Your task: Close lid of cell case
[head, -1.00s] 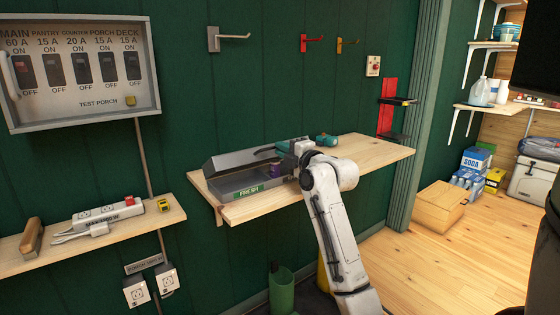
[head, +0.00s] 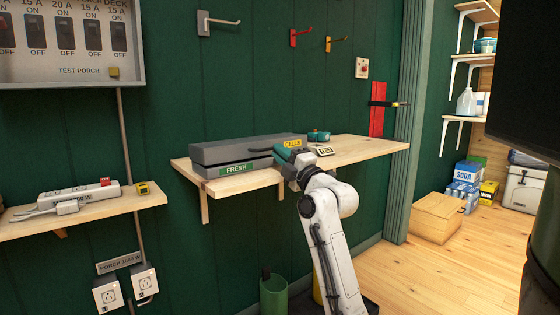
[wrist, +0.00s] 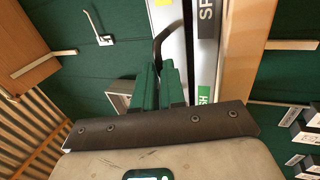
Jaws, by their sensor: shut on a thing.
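The grey cell case (head: 208,171) sits on the wooden wall shelf, with a green FRESH label (head: 236,168) on its front. Its lid (head: 230,152) lies flat over the base; I cannot tell whether a thin gap is left. A dark bent lid handle (head: 260,150) sticks out of the front. In the wrist view the handle (wrist: 162,38) runs down to my gripper's green fingers (wrist: 160,82), which are close together on it. My gripper (head: 288,156) is at the case's right end in the head view. The case's inside is hidden.
A TEST-labelled device (head: 326,151) and a teal object (head: 318,136) stand right of the case. The shelf's right part (head: 370,148) is clear. Hooks (head: 298,37) hang above. A lower left shelf (head: 90,215) holds a power strip (head: 78,192).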

